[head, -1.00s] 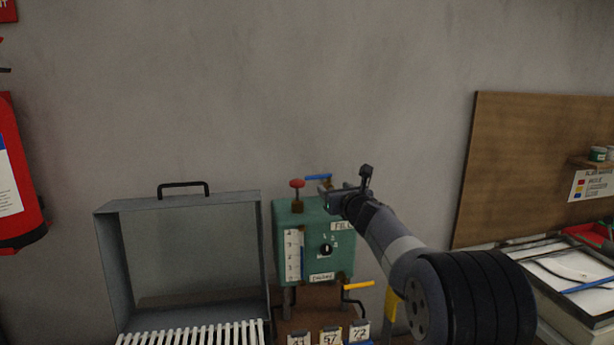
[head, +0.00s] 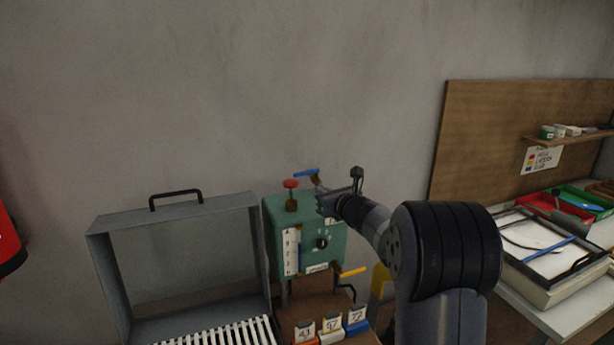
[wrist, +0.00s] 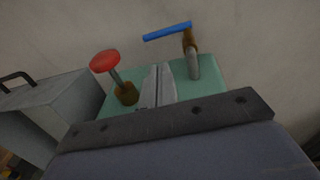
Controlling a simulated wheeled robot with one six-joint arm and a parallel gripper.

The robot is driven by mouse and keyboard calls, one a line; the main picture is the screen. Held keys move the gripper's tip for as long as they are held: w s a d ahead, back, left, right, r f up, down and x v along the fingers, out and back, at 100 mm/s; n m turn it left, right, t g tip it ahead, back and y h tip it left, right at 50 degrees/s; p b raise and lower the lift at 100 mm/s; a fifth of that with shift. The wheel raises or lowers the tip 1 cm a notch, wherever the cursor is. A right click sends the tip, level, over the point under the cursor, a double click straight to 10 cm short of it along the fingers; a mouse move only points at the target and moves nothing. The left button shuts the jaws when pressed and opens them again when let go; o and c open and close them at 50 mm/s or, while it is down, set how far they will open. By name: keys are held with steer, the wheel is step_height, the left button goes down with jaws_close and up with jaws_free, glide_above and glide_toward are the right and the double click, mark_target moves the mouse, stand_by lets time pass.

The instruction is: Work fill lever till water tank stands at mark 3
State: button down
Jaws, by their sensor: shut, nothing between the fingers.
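The green water tank (head: 325,262) stands against the wall with a white numbered gauge strip (head: 291,252) on its front. A thin blue column runs along the gauge; its exact level is too small to read. The blue fill lever (head: 306,173) sits on a rusty valve at the tank's top right. In the wrist view the lever (wrist: 167,32) points left from the valve post, beyond my fingertips. My gripper (head: 322,203) is shut and empty, close to the tank's upper right corner and apart from the lever. In the wrist view its fingers (wrist: 155,87) show together over the tank top.
A red knob (head: 290,184) stands on the tank's top left. A yellow lever (head: 352,272) sticks out low at the right. A grey open box (head: 95,262) stands left, numbered holders (head: 331,331) below. Trays (head: 560,287) lie on a bench at right.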

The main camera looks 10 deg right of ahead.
mark_target(301, 174)
steer(key=p+x, duration=0.1)
steer(key=x, duration=0.1)
steer(key=r+p+x, duration=0.1)
steer(key=x, duration=0.2)
steer(key=p+x, duration=0.1)
steer(key=x, duration=0.2)
steer(key=shift+w+r+p, duration=0.15)
steer(key=shift+p, duration=0.15)
steer(key=shift+w, duration=0.1)
steer(key=shift+w+a+b, duration=0.3)
steer(key=shift+w+b, duration=0.1)
steer(key=shift+b, duration=0.1)
steer(key=shift+r, duration=0.3)
